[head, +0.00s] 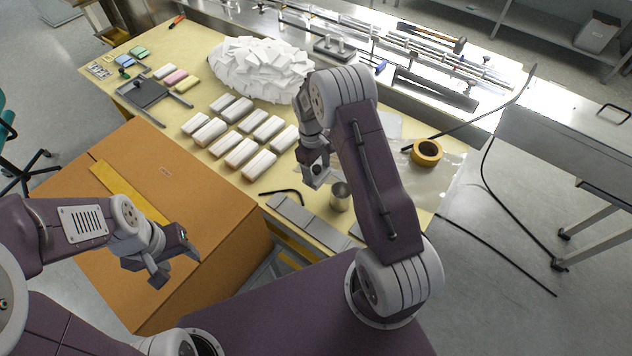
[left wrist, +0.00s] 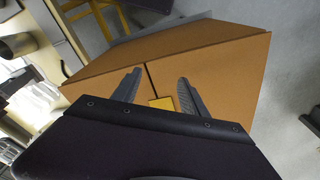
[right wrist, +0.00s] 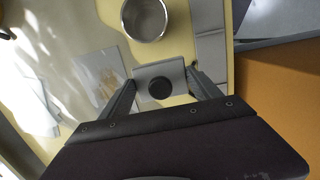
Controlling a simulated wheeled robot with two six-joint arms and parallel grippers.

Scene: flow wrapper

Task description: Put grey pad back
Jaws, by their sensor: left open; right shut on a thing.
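My right gripper (right wrist: 160,90) is shut on a grey flat-faced piece with a black round spot (right wrist: 147,74). In the head view this grey piece (head: 318,180) is above the table's front part, just left of a metal cup (head: 340,197). I cannot tell if it touches the table. The cup (right wrist: 145,18) is beyond it in the right wrist view. My left gripper (head: 172,262) is open and empty above the orange-brown box (head: 215,205); the box's top also shows between its fingers in the left wrist view (left wrist: 215,70).
Several white wrapped bars (head: 240,152) lie in rows mid-table, with a white heap (head: 262,68) behind. A yellow tape roll (head: 427,152), black hex key (head: 283,192) and grey strips (head: 290,213) lie nearby.

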